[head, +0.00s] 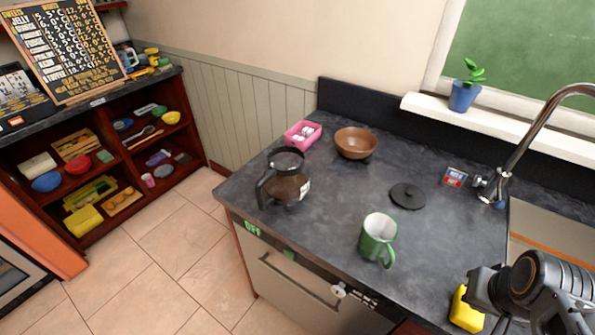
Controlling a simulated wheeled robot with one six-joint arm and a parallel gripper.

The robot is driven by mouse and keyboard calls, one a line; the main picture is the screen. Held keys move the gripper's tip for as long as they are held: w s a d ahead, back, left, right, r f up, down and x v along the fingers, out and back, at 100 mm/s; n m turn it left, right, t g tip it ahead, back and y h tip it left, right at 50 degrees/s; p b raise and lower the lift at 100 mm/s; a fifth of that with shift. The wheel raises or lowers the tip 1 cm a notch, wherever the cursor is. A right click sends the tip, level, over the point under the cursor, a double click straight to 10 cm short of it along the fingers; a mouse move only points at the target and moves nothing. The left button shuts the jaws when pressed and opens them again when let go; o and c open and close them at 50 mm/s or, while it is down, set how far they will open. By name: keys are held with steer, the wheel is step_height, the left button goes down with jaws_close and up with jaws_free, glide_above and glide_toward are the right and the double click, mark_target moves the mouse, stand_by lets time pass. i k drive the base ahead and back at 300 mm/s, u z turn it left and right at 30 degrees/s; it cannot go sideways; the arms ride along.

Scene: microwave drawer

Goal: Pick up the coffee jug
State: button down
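The coffee jug (289,186) is a glass pot with a black rim and black handle, and it holds something brown. It stands upright near the left end of the dark counter (335,205), its handle towards the left front. My gripper (490,318) is at the bottom right corner, far to the right of the jug and partly cut off by the frame edge. A yellow object (466,310) is beside it. I cannot tell whether the fingers are open or touch that object.
A green mug (378,240) stands right of the jug. A tap (520,150) rises at the right by the sink. The counter's front edge runs close to jug and mug.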

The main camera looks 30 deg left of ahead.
mark_target(285, 177)
steer(key=k, duration=0.95)
steer(key=u, duration=1.85)
steer(key=i, duration=0.85)
steer(key=z, duration=0.95)
